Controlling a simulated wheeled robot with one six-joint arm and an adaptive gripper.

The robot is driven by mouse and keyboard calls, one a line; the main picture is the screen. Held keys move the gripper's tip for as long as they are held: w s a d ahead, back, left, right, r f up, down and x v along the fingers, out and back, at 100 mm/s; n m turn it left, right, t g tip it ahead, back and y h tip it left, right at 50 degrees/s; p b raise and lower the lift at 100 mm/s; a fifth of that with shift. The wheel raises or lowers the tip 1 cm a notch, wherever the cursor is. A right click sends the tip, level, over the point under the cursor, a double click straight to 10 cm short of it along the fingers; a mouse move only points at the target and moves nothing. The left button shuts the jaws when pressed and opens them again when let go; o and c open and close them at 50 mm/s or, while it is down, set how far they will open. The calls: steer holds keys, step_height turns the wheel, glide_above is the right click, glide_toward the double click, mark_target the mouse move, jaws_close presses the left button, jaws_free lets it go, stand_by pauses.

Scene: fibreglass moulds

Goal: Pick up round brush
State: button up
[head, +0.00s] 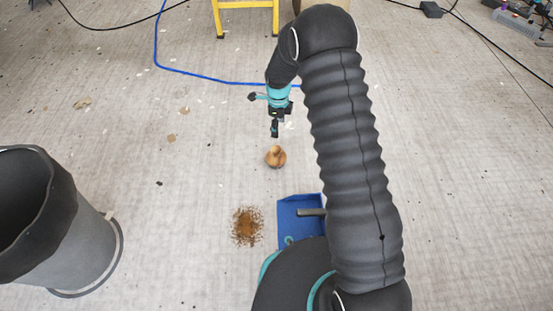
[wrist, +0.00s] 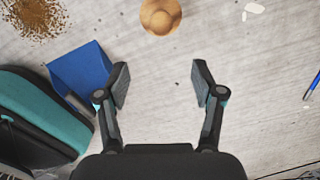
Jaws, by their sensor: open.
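The round brush (head: 275,157) is a small tan, wooden-looking round thing with a knob on top, lying on the floor. In the wrist view the round brush (wrist: 160,16) is at the top edge, partly cut off, beyond my fingertips. My gripper (head: 274,131) hangs above the floor and shows just behind the brush in the head view. In the wrist view my gripper (wrist: 160,76) has its two fingers spread wide, with only bare floor between them. It is apart from the brush.
A brown crumb pile (head: 247,227) and a blue dustpan (head: 300,208) lie nearer my base. A grey bin (head: 60,235) stands at the left. A blue cable (head: 200,76) and yellow stand (head: 246,20) are behind. Floor around the brush is clear.

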mark_target(276, 148)
steer(key=shift+m, duration=0.3)
steer(key=f, duration=0.7)
steer(key=f+b, duration=0.1)
steer(key=f, duration=0.2)
steer(key=shift+w+a+f, duration=0.1)
steer(key=shift+a+f, duration=0.05)
steer(key=shift+a, duration=0.1)
steer(key=shift+w+f+b, duration=0.2)
steer(key=shift+f+b, duration=0.35)
steer(key=shift+f, duration=2.4)
jaws_close()
